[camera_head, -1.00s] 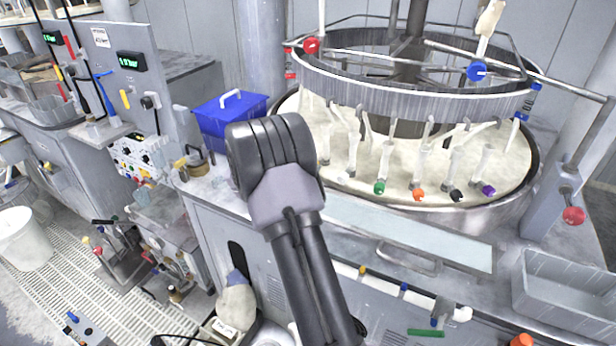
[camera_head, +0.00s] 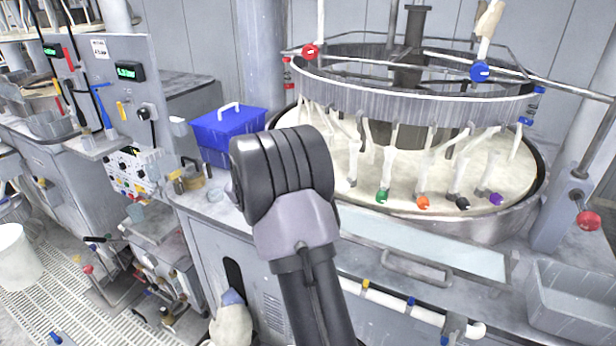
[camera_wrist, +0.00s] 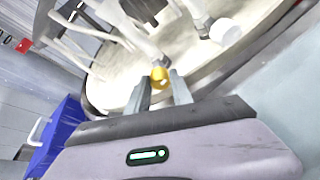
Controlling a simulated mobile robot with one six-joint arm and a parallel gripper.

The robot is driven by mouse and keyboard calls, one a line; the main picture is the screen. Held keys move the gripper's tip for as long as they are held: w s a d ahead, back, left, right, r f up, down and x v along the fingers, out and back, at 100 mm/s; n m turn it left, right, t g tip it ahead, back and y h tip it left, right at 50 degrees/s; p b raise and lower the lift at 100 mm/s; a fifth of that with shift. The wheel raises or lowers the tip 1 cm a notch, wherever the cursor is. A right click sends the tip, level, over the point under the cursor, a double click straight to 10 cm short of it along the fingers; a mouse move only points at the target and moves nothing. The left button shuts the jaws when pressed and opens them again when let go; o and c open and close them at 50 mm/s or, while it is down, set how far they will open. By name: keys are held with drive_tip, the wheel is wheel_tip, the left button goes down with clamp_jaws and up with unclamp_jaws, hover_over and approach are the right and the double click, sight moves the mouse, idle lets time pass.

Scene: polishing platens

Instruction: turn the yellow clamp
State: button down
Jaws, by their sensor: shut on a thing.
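The yellow clamp (camera_wrist: 159,74) shows in the wrist view as a small yellow knob at the end of a white hose, over the cream platen (camera_wrist: 118,88). My gripper (camera_wrist: 160,84) has its two grey fingers close on either side of the clamp and is shut on it. How far the clamp is turned cannot be told. In the head view my arm hides both the yellow clamp and my fingers. The platen also shows there (camera_head: 400,190).
Green (camera_head: 382,197), orange (camera_head: 423,203), black (camera_head: 463,203) and purple (camera_head: 496,199) clamps hang in a row to the right. A metal ring (camera_head: 410,100) stands above the platen. A blue box (camera_head: 228,130) sits left of my arm. A white clamp (camera_wrist: 225,31) is close by.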

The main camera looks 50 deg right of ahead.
drive_tip(key=c, duration=1.1)
unclamp_jaws()
drive_tip(key=p+v, duration=0.3)
drive_tip(key=v, duration=1.4)
drive_tip(key=shift+s+a, duration=0.1)
drive_tip(key=shift+a, duration=0.1)
